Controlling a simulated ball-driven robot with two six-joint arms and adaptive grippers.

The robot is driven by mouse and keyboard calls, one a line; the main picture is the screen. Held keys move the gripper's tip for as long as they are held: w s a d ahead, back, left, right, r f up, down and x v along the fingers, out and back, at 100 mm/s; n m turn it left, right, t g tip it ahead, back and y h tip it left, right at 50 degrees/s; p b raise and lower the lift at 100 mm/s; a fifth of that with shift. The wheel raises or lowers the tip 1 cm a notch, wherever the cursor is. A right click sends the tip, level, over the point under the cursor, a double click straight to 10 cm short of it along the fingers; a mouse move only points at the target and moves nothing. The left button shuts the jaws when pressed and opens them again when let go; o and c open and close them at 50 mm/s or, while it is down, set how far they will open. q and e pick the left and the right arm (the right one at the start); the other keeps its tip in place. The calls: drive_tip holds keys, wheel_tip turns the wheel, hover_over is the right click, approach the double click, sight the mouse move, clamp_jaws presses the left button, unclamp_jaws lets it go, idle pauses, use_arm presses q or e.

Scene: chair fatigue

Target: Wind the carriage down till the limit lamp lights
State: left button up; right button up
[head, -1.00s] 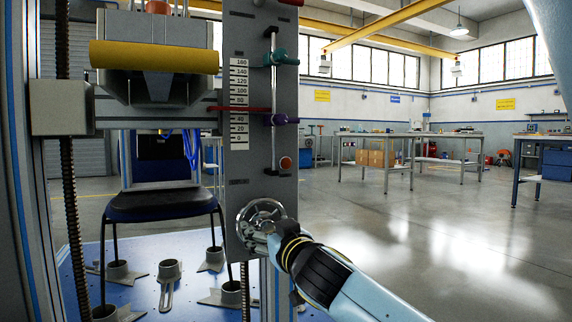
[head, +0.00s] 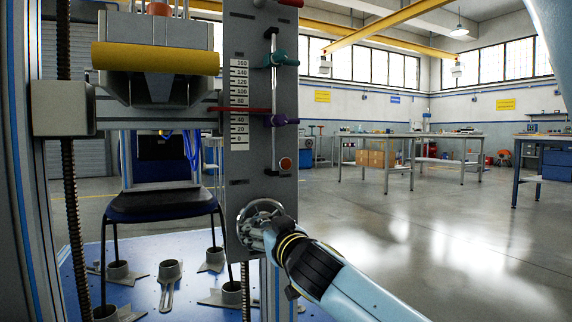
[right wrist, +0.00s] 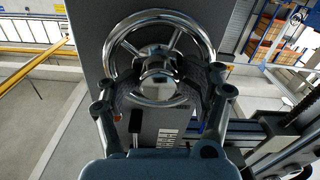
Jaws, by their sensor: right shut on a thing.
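The carriage (head: 66,108) is a grey crossbeam on a threaded screw, with a yellow roller (head: 155,59) on the block above it. Its red pointer (head: 240,109) stands near 60 on the white scale (head: 239,103). The chrome handwheel (head: 244,214) sits low on the grey panel. My right gripper (head: 264,228) is shut on the handwheel; in the right wrist view its fingers (right wrist: 165,95) lie at both sides of the wheel (right wrist: 157,22). My left gripper is out of view.
A dark chair (head: 160,205) stands under the carriage on a blue base plate (head: 190,300) with several grey foot holders. Teal (head: 279,58) and purple (head: 281,120) clamps sit on a side rod. Open floor and workbenches (head: 388,145) lie right.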

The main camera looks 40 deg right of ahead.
drive_tip(key=shift+w+d, duration=0.1)
drive_tip(key=shift+c, duration=0.5)
drive_tip(key=n+p, duration=0.1)
drive_tip(key=n, duration=0.1)
drive_tip(key=n+p, duration=0.2)
drive_tip(key=shift+r, duration=0.35)
drive_tip(key=shift+f+n+p, duration=0.25)
drive_tip(key=shift+n+p, duration=0.05)
drive_tip(key=shift+n, duration=0.7)
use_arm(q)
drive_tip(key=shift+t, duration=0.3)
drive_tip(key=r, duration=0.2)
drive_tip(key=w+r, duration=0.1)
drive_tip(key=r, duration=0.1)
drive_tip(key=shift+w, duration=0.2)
use_arm(e)
drive_tip(key=shift+f, duration=0.2)
drive_tip(key=shift+r+n+p, duration=0.1)
drive_tip(key=shift+n+p, duration=0.25)
drive_tip(key=shift+n, duration=0.65)
drive_tip(key=o, duration=1.1)
drive_tip(key=shift+f, duration=0.2)
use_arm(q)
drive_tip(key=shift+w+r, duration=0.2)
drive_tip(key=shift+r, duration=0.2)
